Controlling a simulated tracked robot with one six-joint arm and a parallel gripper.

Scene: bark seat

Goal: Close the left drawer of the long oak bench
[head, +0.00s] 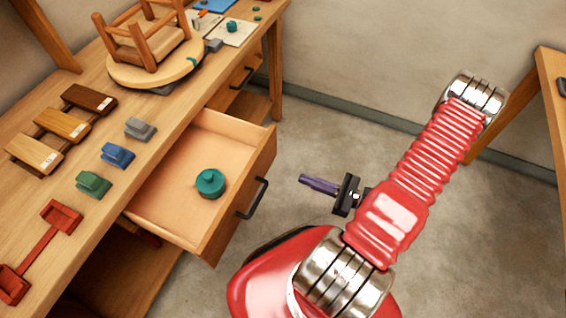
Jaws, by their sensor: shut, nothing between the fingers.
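The long oak bench (118,203) runs along the left of the head view. Its near drawer, the left drawer (232,205), is pulled well out, with its black bar handle (253,198) on the front. A teal round lidded object (211,183) lies inside the drawer. My gripper (303,179) is to the right of the drawer front, apart from the handle. Its purple fingers are shut with nothing between them and point left towards the drawer front.
On the bench top are an upturned stool (150,50), wooden blocks (62,124), coloured blocks (117,155) and a red tool (45,250). A second drawer (238,80) sits farther along. Another table (556,90) stands at right. The floor beyond the open drawer is clear.

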